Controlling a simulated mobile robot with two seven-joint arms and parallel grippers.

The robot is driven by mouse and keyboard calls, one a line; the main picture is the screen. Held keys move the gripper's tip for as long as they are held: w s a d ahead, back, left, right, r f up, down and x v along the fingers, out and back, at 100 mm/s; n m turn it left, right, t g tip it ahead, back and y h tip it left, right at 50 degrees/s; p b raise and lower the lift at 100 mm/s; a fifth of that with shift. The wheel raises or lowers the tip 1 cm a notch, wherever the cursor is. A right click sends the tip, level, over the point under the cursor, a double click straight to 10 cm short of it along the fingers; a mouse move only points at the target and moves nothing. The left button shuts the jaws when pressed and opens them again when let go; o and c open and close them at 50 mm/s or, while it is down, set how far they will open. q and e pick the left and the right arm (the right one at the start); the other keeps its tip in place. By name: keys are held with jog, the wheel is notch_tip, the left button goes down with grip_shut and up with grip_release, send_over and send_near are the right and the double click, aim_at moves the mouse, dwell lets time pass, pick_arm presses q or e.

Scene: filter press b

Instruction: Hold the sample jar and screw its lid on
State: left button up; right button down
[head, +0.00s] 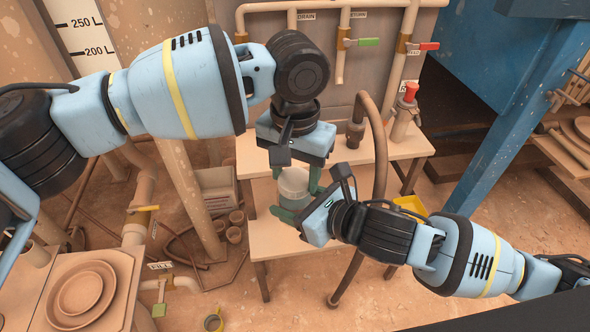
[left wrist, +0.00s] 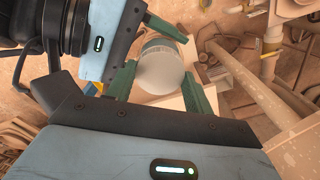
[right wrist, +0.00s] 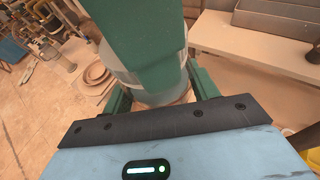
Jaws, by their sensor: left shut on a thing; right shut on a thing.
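The sample jar (head: 293,201), a clear, pale cylinder, is upright above the small table. Its round whitish lid (left wrist: 160,70) is on top, between my left fingers. My left gripper (head: 294,180) points down from above and is shut on the lid. My right gripper (head: 292,216) comes in from the right and is shut around the jar's body lower down. In the right wrist view the jar (right wrist: 150,80) is between my right fingers, and a green left finger hides much of it. I cannot tell how the lid's thread sits.
The small table (head: 272,240) is below the jar. A curved brown pipe (head: 379,150) stands close on the right. A shelf behind carries a red-topped bottle (head: 409,95); pipes with a green valve (head: 368,42) and a red valve (head: 428,46) are above. A yellow item (head: 411,206) is beyond my right wrist.

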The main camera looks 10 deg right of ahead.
pick_arm(q)
jog(key=m, duration=0.9)
jog(key=o, duration=1.1)
jog(key=shift+c, duration=0.2)
jog(key=shift+r, duration=2.25)
jog(key=shift+c, duration=0.3)
jog(key=n, duration=0.2)
jog(key=r+n, duration=0.1)
jog(key=n, duration=0.2)
jog(key=shift+r+n, duration=0.3)
jog(key=shift+r, duration=0.05)
jog(key=n, duration=0.2)
jog(key=r+n, duration=0.1)
jog(key=n, duration=0.3)
jog(key=shift+r, duration=0.35)
